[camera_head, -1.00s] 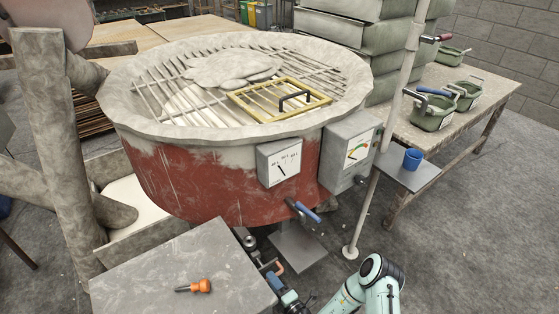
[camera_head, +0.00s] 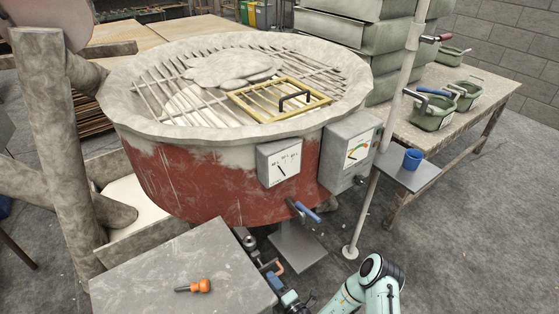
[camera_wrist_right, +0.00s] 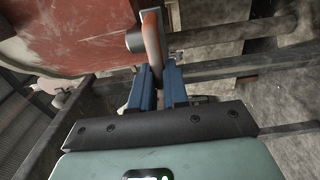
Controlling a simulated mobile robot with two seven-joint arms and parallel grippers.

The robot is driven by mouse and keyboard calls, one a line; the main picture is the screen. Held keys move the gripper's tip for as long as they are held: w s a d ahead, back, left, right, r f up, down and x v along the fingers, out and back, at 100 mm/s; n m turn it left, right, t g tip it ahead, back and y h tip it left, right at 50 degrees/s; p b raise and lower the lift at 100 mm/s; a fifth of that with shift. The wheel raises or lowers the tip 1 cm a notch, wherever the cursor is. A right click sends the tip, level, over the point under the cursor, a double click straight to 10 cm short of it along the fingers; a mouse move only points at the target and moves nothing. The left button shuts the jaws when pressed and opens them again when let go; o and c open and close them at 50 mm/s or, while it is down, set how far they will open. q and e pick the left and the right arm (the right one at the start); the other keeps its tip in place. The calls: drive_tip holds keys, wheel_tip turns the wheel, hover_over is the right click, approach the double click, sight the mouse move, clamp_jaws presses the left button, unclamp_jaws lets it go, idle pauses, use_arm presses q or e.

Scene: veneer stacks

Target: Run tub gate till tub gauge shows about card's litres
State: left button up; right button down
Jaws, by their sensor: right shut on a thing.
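The large round tub (camera_head: 205,180), with red sides and a pale rim, stands in the middle. A white gauge (camera_head: 281,163) with a dark needle is on its front; its figures are too small to read surely. My right gripper (camera_head: 274,276) is low in front of the tub, shut on an orange-red handle (camera_head: 279,267). In the right wrist view this handle (camera_wrist_right: 152,45) stands between the gripper's (camera_wrist_right: 157,80) blue fingers. A blue-handled lever (camera_head: 308,212) sits at the tub's lower front. No card is readable here. My left gripper is out of view.
An orange-handled tool (camera_head: 200,286) lies on a grey tabletop (camera_head: 165,263). Green bins (camera_head: 433,113) stand on the right table.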

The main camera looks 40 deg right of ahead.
sight(264, 268)
drive_tip(key=w, duration=0.5)
drive_tip(key=shift+w+d+b, duration=0.25)
drive_tip(key=shift+d+b, duration=0.05)
drive_tip(key=shift+b, duration=0.05)
drive_tip(key=c, duration=1.1)
unclamp_jaws()
drive_tip(key=shift+s+a+p, duration=0.2)
drive_tip(key=shift+s+p, duration=0.9)
drive_tip(key=shift+s, duration=0.9)
drive_tip(key=s+p, duration=0.1)
drive_tip(key=s, duration=0.2)
drive_tip(key=shift+a, duration=0.2)
